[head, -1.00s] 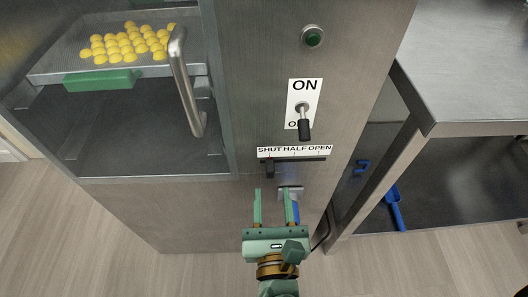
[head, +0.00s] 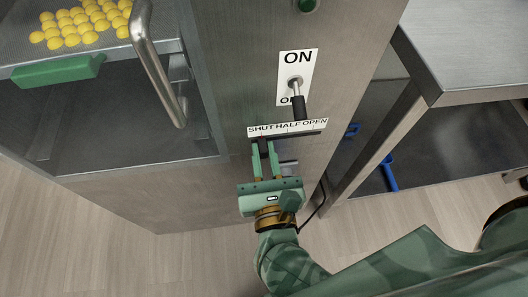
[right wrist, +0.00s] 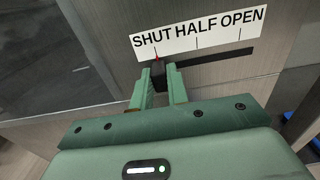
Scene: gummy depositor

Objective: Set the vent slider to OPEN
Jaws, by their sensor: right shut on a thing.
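The vent slider is a small dark knob (right wrist: 158,69) with a red mark, in a black horizontal slot (right wrist: 220,60) under a white label reading SHUT HALF OPEN (right wrist: 198,33). The label also shows in the head view (head: 288,128). The knob sits at the left end of the slot, below SHUT. My right gripper (right wrist: 160,82) comes from below with one finger on each side of the knob and is shut on it. In the head view the right gripper (head: 264,149) partly hides the knob. My left gripper is not in view.
A toggle switch (head: 297,95) on an ON plate juts out above the label. A metal door handle (head: 160,62) stands out at the left, beside a tray of yellow gummies (head: 82,24). A steel table (head: 480,45) is at the right. The slot right of the knob is clear.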

